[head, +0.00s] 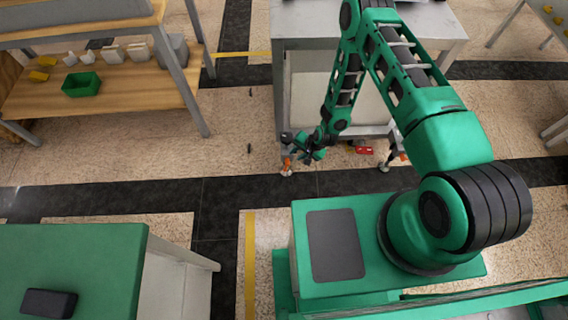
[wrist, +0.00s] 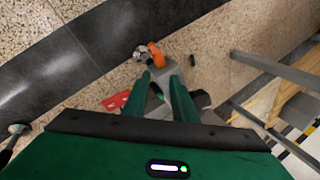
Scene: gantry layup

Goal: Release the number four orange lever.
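An orange lever (head: 287,161) sits on a caster at the near left foot of the grey cart (head: 281,110). In the wrist view the same kind of orange lever (wrist: 156,54) shows just beyond my fingertips, beside a round metallic caster wheel (wrist: 140,52). My gripper (head: 303,152) is low near the floor, next to that caster. In the wrist view my gripper (wrist: 161,80) has its two green fingers apart, with nothing seen between them but the grey cart part behind. I see no contact with the lever. Another orange lever (head: 402,156) is at the cart's near right caster. No number is readable.
A red item (head: 364,150) lies under the cart; it also shows in the wrist view (wrist: 116,101). A wooden-shelf bench (head: 130,112) with a green bin (head: 81,84) stands at left. A green-topped cabinet (head: 90,255) is at the near left. The floor between is clear.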

